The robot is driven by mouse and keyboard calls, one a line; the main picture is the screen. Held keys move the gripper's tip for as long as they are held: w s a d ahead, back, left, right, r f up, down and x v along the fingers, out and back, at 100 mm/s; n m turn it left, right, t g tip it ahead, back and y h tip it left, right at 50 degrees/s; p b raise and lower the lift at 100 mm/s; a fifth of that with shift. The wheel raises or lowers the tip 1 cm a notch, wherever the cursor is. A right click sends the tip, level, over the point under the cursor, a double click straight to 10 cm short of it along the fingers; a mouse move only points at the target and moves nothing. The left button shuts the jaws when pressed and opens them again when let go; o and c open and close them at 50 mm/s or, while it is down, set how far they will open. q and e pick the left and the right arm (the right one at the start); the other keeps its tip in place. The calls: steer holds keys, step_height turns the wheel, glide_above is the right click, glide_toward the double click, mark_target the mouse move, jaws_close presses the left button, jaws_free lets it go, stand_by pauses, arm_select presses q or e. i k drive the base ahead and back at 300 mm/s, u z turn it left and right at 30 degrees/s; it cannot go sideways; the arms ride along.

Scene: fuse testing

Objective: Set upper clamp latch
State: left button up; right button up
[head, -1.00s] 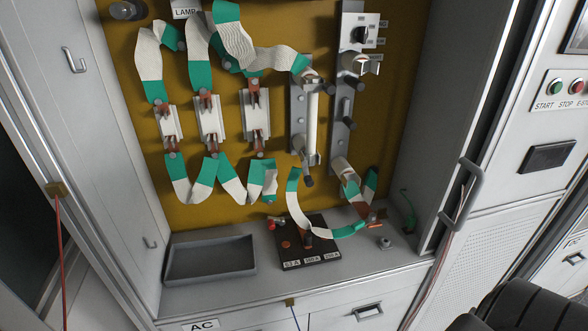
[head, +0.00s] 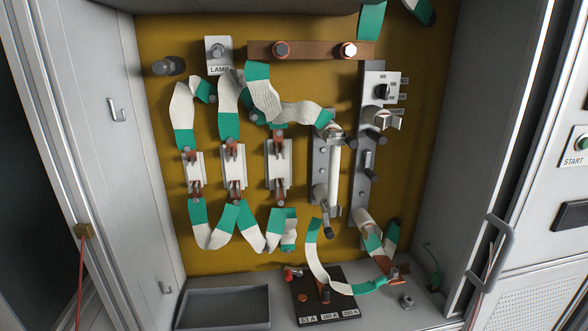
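A fuse holder with a grey backing plate (head: 318,160) is mounted on the yellow-brown panel, right of centre. A white fuse tube (head: 334,172) stands upright in it. The upper clamp (head: 333,130) is at the tube's top, with a black-tipped latch handle (head: 351,143) pointing right and down. The lower clamp (head: 332,212) is at the tube's bottom, with a black-tipped handle (head: 329,231) pointing down. I cannot tell from this distance whether either latch is closed. Neither of my grippers is in view.
A taller grey switch plate (head: 369,150) with black knobs stands right of the holder. Green-and-white braided straps (head: 305,112) hang around the clamps. Cabinet walls flank the opening.

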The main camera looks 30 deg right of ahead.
mark_target(351, 141)
steer(key=z, duration=1.25)
steer(key=k, duration=0.35)
